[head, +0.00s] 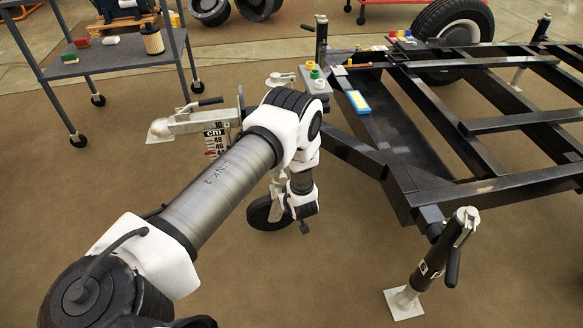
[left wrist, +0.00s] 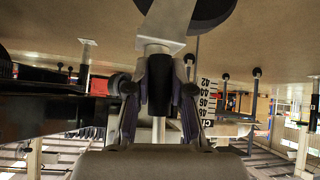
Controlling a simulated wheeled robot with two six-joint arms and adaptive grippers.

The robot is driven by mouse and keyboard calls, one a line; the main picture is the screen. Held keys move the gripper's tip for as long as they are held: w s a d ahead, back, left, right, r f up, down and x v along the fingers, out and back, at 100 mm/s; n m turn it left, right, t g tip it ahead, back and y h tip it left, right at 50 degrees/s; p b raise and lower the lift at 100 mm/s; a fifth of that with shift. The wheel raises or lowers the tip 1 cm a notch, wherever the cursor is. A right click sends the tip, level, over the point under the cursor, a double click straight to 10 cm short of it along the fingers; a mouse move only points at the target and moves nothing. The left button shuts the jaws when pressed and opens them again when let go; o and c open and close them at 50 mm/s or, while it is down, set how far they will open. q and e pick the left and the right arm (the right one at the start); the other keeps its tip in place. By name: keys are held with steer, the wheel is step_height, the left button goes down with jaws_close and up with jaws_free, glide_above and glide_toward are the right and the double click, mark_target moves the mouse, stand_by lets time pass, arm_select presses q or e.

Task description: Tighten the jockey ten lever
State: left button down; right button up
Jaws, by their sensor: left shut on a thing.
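The jockey wheel stands on the floor at the trailer's front, its black tyre (head: 262,214) below my left arm. My left gripper (left wrist: 160,72) is shut on a dark upright lever (left wrist: 160,92), with one finger on each side of it. The left wrist picture is upside down, so the wheel (left wrist: 200,8) shows at its top. The number scale (left wrist: 206,98) stands close beside the fingers. In the head view my arm hides much of the jockey post and the lever. My right gripper is in neither view.
The trailer frame (head: 480,190) fills the right side. The hitch coupling (head: 175,127) and scale (head: 213,141) lie just left of my arm. A corner stand (head: 440,250) is at front right. A grey cart (head: 105,55) stands at upper left. Floor between is clear.

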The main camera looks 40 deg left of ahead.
arm_select(q)
steer(key=shift+s+a+g+y, duration=0.3)
steer(key=shift+s+g, duration=0.05)
steer(key=shift+g, duration=0.05)
steer(key=shift+m, duration=0.3)
steer(key=c, duration=1)
jaws_free()
steer(key=v, duration=1.2)
steer(key=shift+f, duration=0.1)
